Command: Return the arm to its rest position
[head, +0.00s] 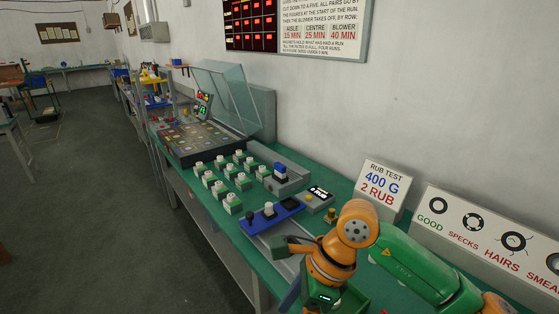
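My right arm (355,225), orange and green, comes in from the lower right and bends down over the near part of the green bench (228,222). Its wrist (322,294) is at the bottom edge of the head view. The fingers of my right gripper cannot be made out there, so I cannot tell whether it is open or shut, or holds anything. My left arm and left gripper are not in view.
Several small white-topped green blocks (232,203) stand in rows on the bench. A blue tray (272,214) and a RUB device (318,198) are close to my arm. Signs (381,188) line the wall side. A clear-lidded machine (205,135) stands farther back. Open floor lies left.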

